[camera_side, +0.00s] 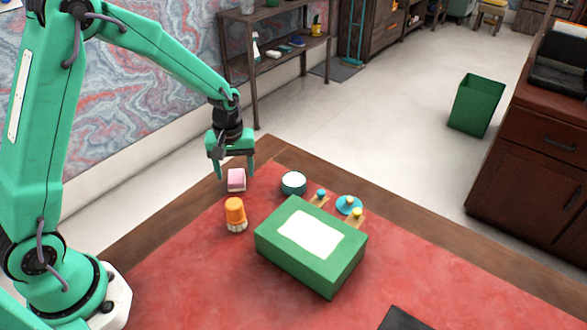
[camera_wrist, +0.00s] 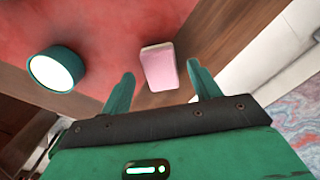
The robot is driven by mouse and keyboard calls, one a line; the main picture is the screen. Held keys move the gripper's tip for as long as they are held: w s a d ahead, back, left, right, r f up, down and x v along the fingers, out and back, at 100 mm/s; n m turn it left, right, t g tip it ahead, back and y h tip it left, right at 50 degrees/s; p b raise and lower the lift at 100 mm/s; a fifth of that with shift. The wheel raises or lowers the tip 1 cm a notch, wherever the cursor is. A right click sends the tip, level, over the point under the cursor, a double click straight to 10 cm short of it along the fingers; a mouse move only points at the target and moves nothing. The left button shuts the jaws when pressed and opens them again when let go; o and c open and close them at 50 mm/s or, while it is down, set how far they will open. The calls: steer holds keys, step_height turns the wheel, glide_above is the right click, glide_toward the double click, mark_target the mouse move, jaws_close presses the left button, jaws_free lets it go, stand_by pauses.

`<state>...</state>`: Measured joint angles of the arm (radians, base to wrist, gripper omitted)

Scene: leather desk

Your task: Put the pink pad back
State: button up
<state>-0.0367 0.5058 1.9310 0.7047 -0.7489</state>
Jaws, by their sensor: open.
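The pink pad (camera_side: 236,178) is a small block with a pink top and a paler lower edge. It lies near the far left corner of the desk. In the wrist view the pink pad (camera_wrist: 158,68) lies across the border between the red leather and the brown wood edge. My gripper (camera_side: 235,172) points down at the pad, with its fingers apart. In the wrist view my gripper (camera_wrist: 161,74) is open and empty, with one finger to each side of the pad in the picture. I cannot tell whether a finger touches it.
An orange-topped piece (camera_side: 235,211) stands close in front of the pad. A teal round container with a white top (camera_side: 293,183) stands to its right. A green box with a white panel (camera_side: 330,263) and small blue and yellow knobbed pieces (camera_side: 349,203) are farther right. The front leather is mostly clear.

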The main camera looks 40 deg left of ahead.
mark_target(234, 179)
step_height(234, 179, up, 10)
stand_by(0.5)
stand_by(0.5)
steer(key=s+r+m+t, duration=0.2)
steer(key=s+r+m, duration=0.2)
steer(key=s, duration=0.6)
steer(key=s+d+r+m+t, duration=0.1)
steer(key=s+r+m+t, duration=0.2)
steer(key=s, duration=0.7)
step_height(234, 179, up, 5)
steer(key=shift+s+d+f+m+t, duration=0.15)
steer(key=shift+s+d+m+t, duration=0.2)
steer(key=shift+m, duration=0.65)
